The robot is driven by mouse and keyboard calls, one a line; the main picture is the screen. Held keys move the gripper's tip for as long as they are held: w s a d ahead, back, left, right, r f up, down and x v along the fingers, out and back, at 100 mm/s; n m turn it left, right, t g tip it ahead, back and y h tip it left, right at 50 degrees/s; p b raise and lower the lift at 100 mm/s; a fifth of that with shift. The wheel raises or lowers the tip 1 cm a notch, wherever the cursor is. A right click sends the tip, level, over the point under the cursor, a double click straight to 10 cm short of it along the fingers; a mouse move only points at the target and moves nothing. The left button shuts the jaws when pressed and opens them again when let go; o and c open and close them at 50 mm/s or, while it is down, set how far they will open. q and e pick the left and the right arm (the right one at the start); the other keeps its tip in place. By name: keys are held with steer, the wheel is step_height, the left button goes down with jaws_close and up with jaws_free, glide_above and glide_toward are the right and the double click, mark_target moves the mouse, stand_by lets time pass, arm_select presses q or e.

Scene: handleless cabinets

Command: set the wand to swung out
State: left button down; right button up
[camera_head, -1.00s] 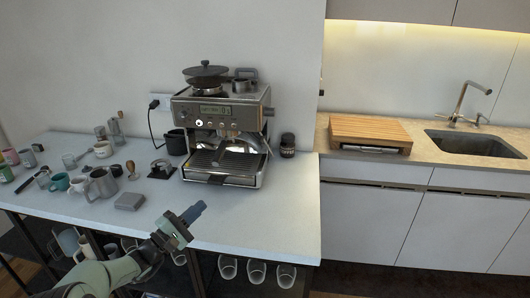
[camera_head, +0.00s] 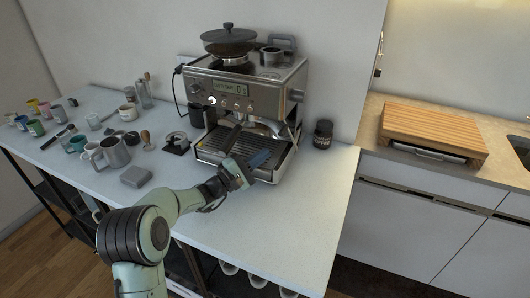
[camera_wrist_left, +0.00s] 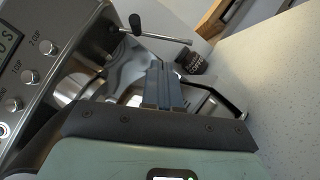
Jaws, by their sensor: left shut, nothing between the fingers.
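The espresso machine (camera_head: 245,105) stands on the white table against the wall. In the left wrist view a thin metal rod with a black grip, which looks like the wand (camera_wrist_left: 168,38), sticks out by the machine's right front corner. I cannot make out the wand clearly in the head view. My left gripper (camera_head: 260,158) is shut and empty in front of the machine, over the drip tray's front right part. Its fingers also show in the left wrist view (camera_wrist_left: 165,85), apart from the wand. My right gripper is not in view.
A dark jar (camera_head: 323,134) stands right of the machine. Cups, a metal pitcher (camera_head: 112,153) and a grey block (camera_head: 135,177) are on the left. The table's front right is clear.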

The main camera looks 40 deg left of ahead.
arm_select(q)
steer(key=p+x, duration=0.1)
steer(key=x, duration=0.6)
steer(key=shift+w, duration=0.25)
